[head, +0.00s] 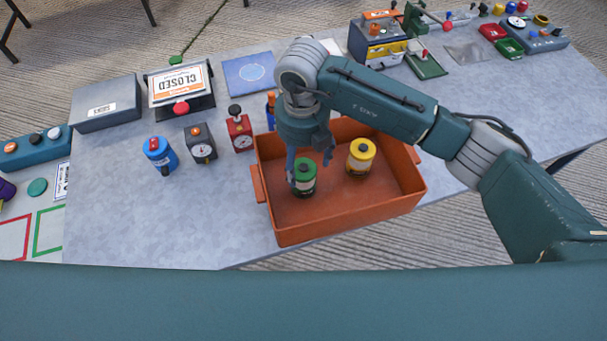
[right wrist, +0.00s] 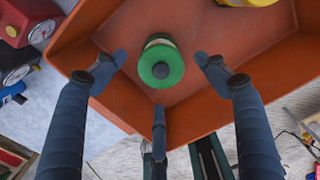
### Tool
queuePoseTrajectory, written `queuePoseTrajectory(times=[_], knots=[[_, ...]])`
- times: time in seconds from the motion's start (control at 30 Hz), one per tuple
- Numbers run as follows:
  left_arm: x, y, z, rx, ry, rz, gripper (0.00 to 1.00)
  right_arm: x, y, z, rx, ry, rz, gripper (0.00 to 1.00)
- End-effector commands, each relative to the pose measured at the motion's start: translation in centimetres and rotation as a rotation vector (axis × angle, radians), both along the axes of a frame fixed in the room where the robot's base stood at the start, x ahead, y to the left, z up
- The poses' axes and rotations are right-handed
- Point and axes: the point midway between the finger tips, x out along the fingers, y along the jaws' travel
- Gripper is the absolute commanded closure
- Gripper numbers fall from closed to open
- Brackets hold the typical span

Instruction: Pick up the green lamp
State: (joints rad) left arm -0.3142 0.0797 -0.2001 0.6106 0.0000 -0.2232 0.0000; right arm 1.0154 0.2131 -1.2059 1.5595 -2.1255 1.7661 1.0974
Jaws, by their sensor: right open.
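The green lamp (head: 305,180) stands upright inside the orange tray (head: 345,221), left of a yellow lamp (head: 361,157). My right gripper (head: 309,167) is over the tray, its fingers open and pointing down, close around the top of the green lamp. In the right wrist view the green lamp (right wrist: 161,64) shows from above, between the spread fingers, with visible gaps to each of them. The fingers hold nothing. The upper rear of the lamp is partly hidden by a finger in the head view. My left gripper is not in view.
The tray's raised walls surround both lamps. A blue lamp (head: 161,153), a dark gauge box (head: 201,144) and a red gauge box (head: 240,130) stand left of the tray. A CLOSED sign (head: 180,85) and grey box (head: 107,105) are behind. The table's front left is clear.

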Motion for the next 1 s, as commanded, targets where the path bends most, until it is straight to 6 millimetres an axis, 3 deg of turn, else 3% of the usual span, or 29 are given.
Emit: queuePoseTrajectory(times=[0.17,0.43,0.7,1.0], knots=[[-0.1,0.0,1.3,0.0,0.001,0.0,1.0,-0.1,-0.2,-1.4,-0.002,0.004,-0.002,0.28],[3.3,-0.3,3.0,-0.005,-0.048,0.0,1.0,-0.1,-0.2,-5.1,0.0,0.001,0.0,0.28],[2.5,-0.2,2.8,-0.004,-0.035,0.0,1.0,0.0,-0.2,-5.5,0.0,-0.001,0.0,0.3],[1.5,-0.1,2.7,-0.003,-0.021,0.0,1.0,0.0,-0.2,-5.4,0.0,-0.002,0.0,0.88]])
